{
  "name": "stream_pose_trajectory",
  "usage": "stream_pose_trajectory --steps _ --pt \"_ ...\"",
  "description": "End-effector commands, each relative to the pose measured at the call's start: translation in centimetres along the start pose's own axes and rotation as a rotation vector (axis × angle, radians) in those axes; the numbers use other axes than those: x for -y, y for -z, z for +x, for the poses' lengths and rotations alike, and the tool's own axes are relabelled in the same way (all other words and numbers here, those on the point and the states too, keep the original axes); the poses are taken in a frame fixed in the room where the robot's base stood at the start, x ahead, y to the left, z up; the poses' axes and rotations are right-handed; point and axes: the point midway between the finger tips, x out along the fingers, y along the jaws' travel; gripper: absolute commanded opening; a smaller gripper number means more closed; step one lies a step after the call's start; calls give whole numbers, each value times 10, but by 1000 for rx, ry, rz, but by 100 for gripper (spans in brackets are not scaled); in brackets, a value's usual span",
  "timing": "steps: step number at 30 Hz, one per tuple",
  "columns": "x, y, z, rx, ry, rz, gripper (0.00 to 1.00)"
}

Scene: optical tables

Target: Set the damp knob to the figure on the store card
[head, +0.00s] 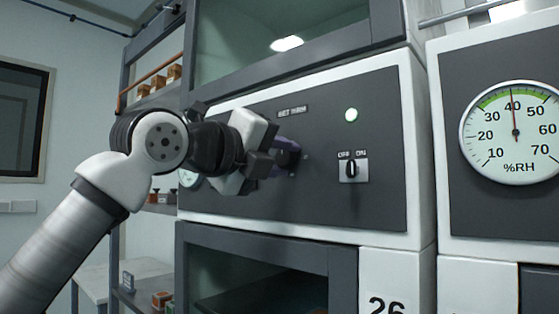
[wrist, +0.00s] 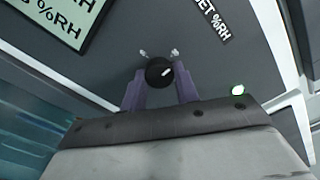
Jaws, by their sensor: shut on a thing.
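The damp knob (wrist: 158,72) is round and black with a white pointer mark, on the dark panel below the "SET %RH" label (wrist: 211,18). My gripper (wrist: 160,82) has its purple fingers on either side of the knob and is shut on it. In the head view my gripper (head: 287,157) reaches the panel (head: 320,200) from the left and hides the knob.
Right of my gripper are a lit green lamp (head: 351,115) and an OFF/ON switch (head: 353,170). A %RH dial (head: 515,132) on the neighbouring cabinet points near 40. Shelves stand at the left.

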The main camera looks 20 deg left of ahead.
Motion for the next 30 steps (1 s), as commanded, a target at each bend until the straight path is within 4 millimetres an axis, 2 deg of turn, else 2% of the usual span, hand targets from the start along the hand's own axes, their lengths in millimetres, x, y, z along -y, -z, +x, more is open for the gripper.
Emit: stream_pose_trajectory --steps 11,12,16,26,30 --pt "-1 1 0 -3 -3 -6 8" --pt "-1 1 0 -3 -3 -6 34" --pt "-1 1 0 -2 -2 -5 51" --pt "-1 0 -2 0 -1 -4 52" --pt "-2 0 -18 2 -2 -3 52"
